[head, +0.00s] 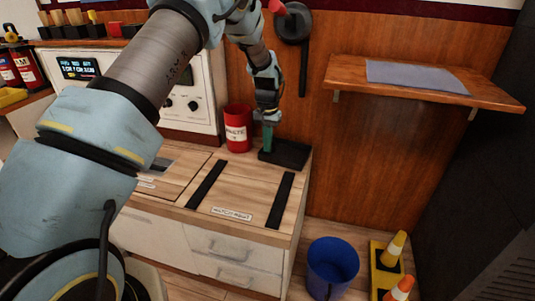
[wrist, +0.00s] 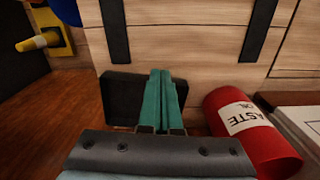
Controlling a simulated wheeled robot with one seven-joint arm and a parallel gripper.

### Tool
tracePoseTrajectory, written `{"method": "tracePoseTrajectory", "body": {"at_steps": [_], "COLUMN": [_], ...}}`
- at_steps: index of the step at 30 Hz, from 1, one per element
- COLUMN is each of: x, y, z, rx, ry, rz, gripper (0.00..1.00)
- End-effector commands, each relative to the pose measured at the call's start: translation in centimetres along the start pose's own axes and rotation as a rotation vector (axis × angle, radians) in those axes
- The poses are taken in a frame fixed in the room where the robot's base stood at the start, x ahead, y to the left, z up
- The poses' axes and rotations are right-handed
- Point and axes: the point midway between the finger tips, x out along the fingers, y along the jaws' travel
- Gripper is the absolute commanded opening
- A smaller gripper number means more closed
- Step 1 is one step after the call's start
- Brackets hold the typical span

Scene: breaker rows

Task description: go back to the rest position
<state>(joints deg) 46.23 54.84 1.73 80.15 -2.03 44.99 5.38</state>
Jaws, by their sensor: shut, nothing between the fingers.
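My gripper (head: 267,146) points down at the back right corner of the wooden counter (head: 235,188). Its teal fingers are together, with nothing seen between them. In the wrist view the shut fingers (wrist: 161,75) overlap a black block or tray (wrist: 120,95). This black piece also shows in the head view (head: 292,154). The fingertips are at or just above it; I cannot tell whether they touch it.
A red waste can (head: 238,130) stands just left of my gripper. Black strips (head: 281,200) and a label (head: 231,214) lie on the counter. A wall shelf (head: 430,86) juts out at right.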

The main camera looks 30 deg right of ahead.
Motion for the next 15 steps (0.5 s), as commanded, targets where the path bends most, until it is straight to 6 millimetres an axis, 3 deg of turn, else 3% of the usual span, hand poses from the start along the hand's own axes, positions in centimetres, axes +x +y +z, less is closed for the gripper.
{"method": "tracePoseTrajectory", "body": {"at_steps": [10, 13, 15], "x": [-1.4, -2.6, -4.2], "y": [-0.3, -2.2, -4.7], "z": [0.2, 1.3, 3.0], "rx": [-0.005, -0.041, -0.09], "ry": [0.0, 0.007, 0.016], "rz": [0.0, 0.0, -0.001], "gripper": [0.0, 0.0, 0.0]}}
